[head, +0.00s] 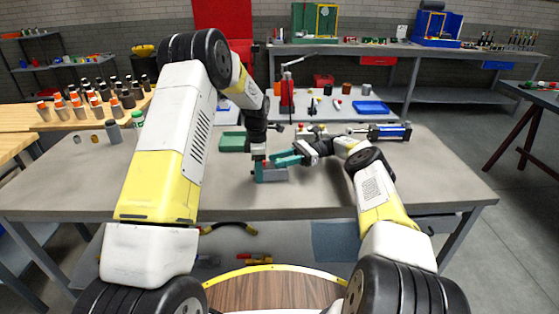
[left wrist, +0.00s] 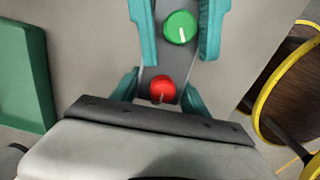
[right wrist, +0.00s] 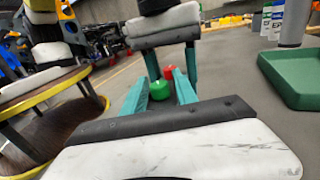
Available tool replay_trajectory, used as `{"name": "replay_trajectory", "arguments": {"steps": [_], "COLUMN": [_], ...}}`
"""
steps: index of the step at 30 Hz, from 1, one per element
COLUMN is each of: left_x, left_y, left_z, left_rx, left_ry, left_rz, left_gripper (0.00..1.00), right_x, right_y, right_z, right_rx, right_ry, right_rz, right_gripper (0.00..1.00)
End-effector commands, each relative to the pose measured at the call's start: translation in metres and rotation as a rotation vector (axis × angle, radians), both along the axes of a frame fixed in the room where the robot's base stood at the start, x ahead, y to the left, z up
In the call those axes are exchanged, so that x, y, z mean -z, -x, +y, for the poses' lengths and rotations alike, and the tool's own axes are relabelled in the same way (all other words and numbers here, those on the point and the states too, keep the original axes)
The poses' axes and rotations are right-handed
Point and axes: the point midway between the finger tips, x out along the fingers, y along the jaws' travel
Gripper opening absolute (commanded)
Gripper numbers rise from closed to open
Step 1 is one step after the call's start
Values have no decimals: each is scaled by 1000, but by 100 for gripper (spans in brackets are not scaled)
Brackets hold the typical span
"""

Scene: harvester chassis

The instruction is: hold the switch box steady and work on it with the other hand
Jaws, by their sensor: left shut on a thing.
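The switch box (head: 274,175) is a small grey block on the grey table. In the left wrist view it carries a green knob (left wrist: 180,27) and a red knob (left wrist: 162,89), each with a white mark. My left gripper (head: 259,174) comes down from above and is shut on the box, its teal fingers on both sides near the red knob. My right gripper (head: 287,160) reaches in from the right, open, its teal fingers on either side of the green knob (right wrist: 159,90). In the right wrist view the red knob (right wrist: 169,72) shows behind the green one. The fingers hide much of the box.
A green tray (head: 233,141) lies left of the box and also shows in the right wrist view (right wrist: 291,80). A blue and silver cylinder (head: 386,131) lies behind my right arm. Bottles (head: 113,131) stand at the left. The table's front is clear.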

Motion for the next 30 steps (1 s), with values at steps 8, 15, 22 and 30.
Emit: {"name": "replay_trajectory", "arguments": {"steps": [8, 15, 22, 30], "left_x": [1, 1, 1, 1], "left_y": [0, -1, -1, -1], "left_z": [0, 1, 1, 1], "left_rx": [-1, -3, -3, -3], "left_ry": [0, 0, 0, -1], "left_rz": [-1, -2, -2, -2], "left_gripper": [0, 0, 0, 0], "right_x": [-1, -2, -2, -2], "right_y": [0, 0, -1, 1], "right_z": [0, -1, -2, -2], "right_rx": [-2, 17, 95, 229], "right_ry": [-4, -6, -9, -9], "right_rz": [-1, 3, 3, 1], "right_gripper": [45, 45, 45, 45]}}
